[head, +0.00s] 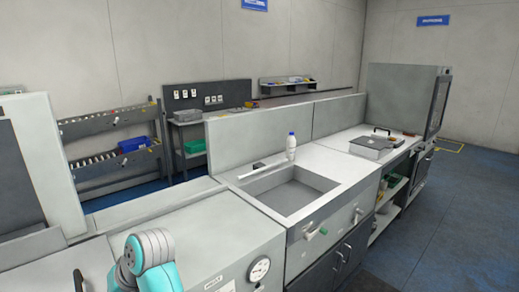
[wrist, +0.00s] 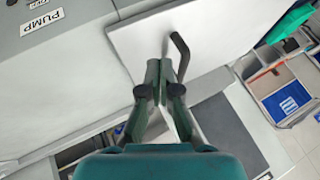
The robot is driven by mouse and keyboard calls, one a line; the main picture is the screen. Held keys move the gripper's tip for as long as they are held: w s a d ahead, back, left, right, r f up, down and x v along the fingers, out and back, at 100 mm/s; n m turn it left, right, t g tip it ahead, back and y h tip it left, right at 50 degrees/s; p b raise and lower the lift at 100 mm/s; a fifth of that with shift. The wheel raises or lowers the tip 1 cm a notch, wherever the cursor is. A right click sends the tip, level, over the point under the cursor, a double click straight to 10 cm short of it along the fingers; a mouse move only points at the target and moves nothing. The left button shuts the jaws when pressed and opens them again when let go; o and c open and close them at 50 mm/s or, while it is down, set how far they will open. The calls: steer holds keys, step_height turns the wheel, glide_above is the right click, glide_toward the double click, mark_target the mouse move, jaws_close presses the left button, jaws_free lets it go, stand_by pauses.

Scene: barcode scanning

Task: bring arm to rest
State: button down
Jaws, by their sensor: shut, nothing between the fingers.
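My gripper (wrist: 158,75) shows in the wrist view with its two green fingers together at the tips and nothing between them. It is in front of a light grey panel (wrist: 130,35) with a dark bent handle (wrist: 183,55). I cannot tell whether the fingertips touch the panel. In the head view, part of my teal and grey arm (head: 150,255) shows at the bottom left, above the counter. My gripper cannot be made out clearly there.
A counter with a sink (head: 290,195) runs to the right, with a white bottle (head: 291,146) at the sink's back edge. A grey case (head: 371,148) lies farther along. A dial gauge (head: 259,269) is on the front panel. The blue floor at right is clear.

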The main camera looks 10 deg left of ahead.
steer(key=w+d+f+m+t, duration=0.2)
steer(key=d+f+m+t, duration=0.35)
steer(key=d+f, duration=1.85)
steer(key=s+d+f+t+h, duration=0.1)
steer(key=s+d+f+t, duration=0.3)
steer(key=d, duration=0.8)
steer(key=s+d+m+t+h, duration=0.2)
steer(key=s+d+m+h, duration=0.1)
steer(key=s+d, duration=1.3)
steer(key=s+d+r+t+h, duration=0.1)
steer(key=s+d+r, duration=0.3)
steer(key=s+r, duration=0.4)
steer(key=s+d+r+t+h, duration=0.2)
steer(key=s+d+r, duration=0.2)
steer(key=s+r, duration=0.4)
steer(key=shift+r+m, duration=0.25)
steer(key=shift+m, duration=0.1)
steer(key=shift+t, duration=0.25)
